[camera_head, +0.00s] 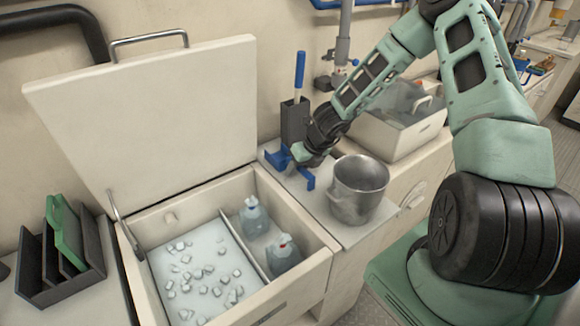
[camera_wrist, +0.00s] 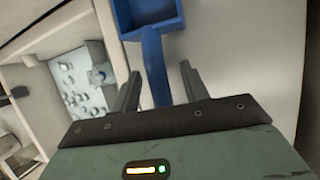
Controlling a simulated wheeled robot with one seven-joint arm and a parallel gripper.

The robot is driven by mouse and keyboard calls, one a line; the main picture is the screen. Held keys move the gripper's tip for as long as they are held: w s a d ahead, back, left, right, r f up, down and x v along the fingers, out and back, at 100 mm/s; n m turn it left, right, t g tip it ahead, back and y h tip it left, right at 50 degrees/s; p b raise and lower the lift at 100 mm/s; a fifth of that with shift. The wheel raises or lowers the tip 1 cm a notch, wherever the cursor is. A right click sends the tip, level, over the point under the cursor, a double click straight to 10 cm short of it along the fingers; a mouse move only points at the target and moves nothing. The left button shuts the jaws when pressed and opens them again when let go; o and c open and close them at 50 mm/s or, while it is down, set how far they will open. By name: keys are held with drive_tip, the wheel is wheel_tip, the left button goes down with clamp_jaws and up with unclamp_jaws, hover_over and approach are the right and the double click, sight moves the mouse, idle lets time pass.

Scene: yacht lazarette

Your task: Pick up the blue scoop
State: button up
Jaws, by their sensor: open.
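The blue scoop lies on the pale counter, partly hidden by my gripper in the head view, where blue parts (camera_head: 277,158) show beside it. In the wrist view, its square tray-like bowl (camera_wrist: 150,12) is at the top and its handle (camera_wrist: 155,68) runs down towards my palm. My gripper (camera_wrist: 161,80) is open, with one dark finger on each side of the handle and a visible gap to each. In the head view my gripper (camera_head: 306,160) is low over the counter; its fingertips are hard to make out.
A metal pot (camera_head: 358,190) stands just right of my gripper. Behind stands a dark holder (camera_head: 294,122) with a blue-handled tool (camera_head: 300,72). An open cool box (camera_head: 318,262) with ice and bottles is in front left, its lid (camera_head: 160,110) raised. A white bin (camera_head: 400,135) stands right.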

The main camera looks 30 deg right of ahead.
drive_tip(key=shift+w+a+f, duration=0.1)
drive_tip(key=shift+f, duration=0.15)
clamp_jaws()
wheel_tip(320, 180, up, 10)
drive_tip(key=p, duration=0.4)
drive_tip(key=shift+p, duration=0.4)
